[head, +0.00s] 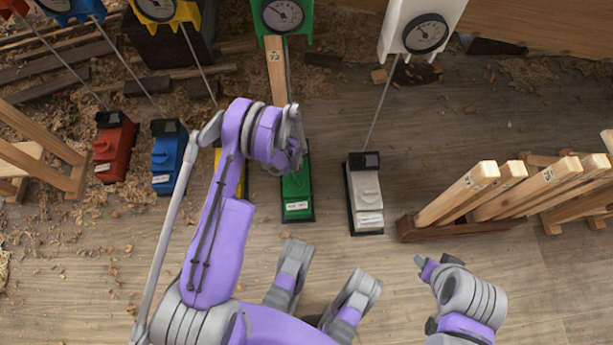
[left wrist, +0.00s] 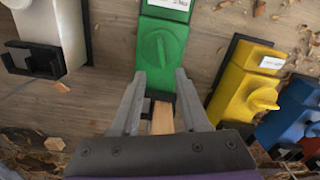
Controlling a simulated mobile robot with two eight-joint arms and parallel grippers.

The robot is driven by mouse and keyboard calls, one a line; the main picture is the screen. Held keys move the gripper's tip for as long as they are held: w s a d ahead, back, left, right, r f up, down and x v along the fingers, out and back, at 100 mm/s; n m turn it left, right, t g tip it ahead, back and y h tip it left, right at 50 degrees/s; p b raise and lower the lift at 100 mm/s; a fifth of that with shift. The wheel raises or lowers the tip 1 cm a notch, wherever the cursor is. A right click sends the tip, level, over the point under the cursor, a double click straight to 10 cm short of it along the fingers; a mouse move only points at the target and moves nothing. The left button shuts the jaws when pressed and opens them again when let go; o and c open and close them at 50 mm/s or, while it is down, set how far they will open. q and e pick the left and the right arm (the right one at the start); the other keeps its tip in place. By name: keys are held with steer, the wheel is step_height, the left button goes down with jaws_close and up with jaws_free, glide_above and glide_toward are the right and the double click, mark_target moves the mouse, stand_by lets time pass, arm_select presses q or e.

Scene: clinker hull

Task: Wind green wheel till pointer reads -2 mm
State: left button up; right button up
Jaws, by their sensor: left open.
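The green box (head: 297,190) stands on the floor with a green wheel (left wrist: 161,50) on its top, clear in the left wrist view. A green gauge with a round white dial (head: 283,16) is at the top of the head view; its pointer is too small to read. My left gripper (head: 294,150) is over the far end of the green box. In the left wrist view its fingers (left wrist: 161,84) are open, apart, just short of the wheel. A wooden strip (head: 276,68) runs from the gauge towards the box.
A white box (head: 366,195) stands right of the green one. Yellow (left wrist: 243,85), blue (head: 169,160) and red (head: 114,148) boxes are on the other side. A wooden rack (head: 450,230) with several strips stands at right. Floor in front is clear apart from shavings.

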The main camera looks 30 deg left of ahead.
mark_target(296, 178)
arm_select(q)
steer(key=shift+n, duration=0.5)
step_height(296, 178, down, 11)
steer(key=b, duration=0.2)
steer(key=shift+r+b, duration=0.15)
steer(key=shift+b, duration=0.25)
jaws_close()
